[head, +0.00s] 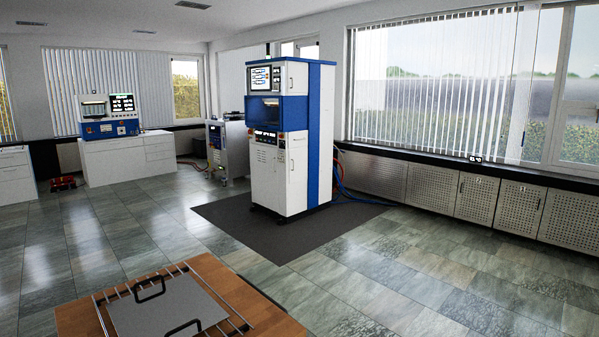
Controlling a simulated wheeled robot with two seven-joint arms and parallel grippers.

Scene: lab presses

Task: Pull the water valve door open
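No door in view is marked as the water valve door, so I cannot tell which one it is. Low perforated cabinet doors (524,208) run along the wall under the windows at the right, and all look shut. A tall blue and white press (298,180) stands in the middle of the room on a dark mat. It has a narrow white door (298,165) on its right front, which looks shut. Neither of my grippers is in view.
A wooden table (215,268) with a metal plate (168,307) on rails is close at the bottom. Blue and red hoses (343,185) run behind the press. A white counter (130,160) stands at the back left. The tiled floor right of the mat (225,215) is clear.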

